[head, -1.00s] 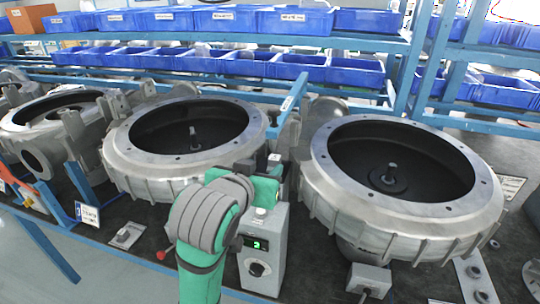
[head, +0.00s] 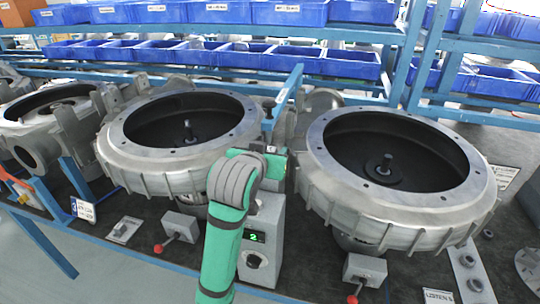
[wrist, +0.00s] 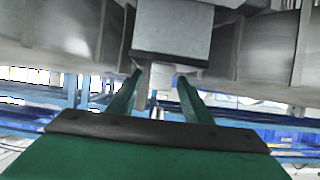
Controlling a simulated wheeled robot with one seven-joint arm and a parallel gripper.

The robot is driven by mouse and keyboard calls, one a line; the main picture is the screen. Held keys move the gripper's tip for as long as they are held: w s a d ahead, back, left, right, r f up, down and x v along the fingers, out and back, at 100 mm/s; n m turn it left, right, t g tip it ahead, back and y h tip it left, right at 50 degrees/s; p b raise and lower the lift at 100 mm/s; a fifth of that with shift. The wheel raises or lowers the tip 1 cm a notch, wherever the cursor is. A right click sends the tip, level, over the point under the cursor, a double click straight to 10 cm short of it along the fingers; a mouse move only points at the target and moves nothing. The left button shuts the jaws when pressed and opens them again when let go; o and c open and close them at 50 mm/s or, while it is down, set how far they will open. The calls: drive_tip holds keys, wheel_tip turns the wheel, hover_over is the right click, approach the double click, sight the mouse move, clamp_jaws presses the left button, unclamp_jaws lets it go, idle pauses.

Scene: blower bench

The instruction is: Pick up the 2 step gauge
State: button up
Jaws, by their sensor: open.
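I cannot pick out the step gauge with certainty. In the head view, a small grey piece lies on a pale plate (head: 124,229) on the bench, near a blue and white label (head: 83,210) marked with a 2 and small text. In the wrist view, my gripper (wrist: 160,92) is open, with green fingers apart. A small pale piece (wrist: 160,69) shows between and beyond the fingertips, below a grey block (wrist: 172,28) with a dark band; contact cannot be judged. In the head view my green arm hides the gripper.
Two large round blower casings (head: 150,178) (head: 375,210) flank my arm. A grey box (head: 265,240) with a green display stands beside it. Small boxes with red-knobbed levers (head: 180,226) (head: 364,270) stand along the bench front. Blue bins (head: 280,62) line the back shelves.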

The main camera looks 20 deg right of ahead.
clamp_jaws()
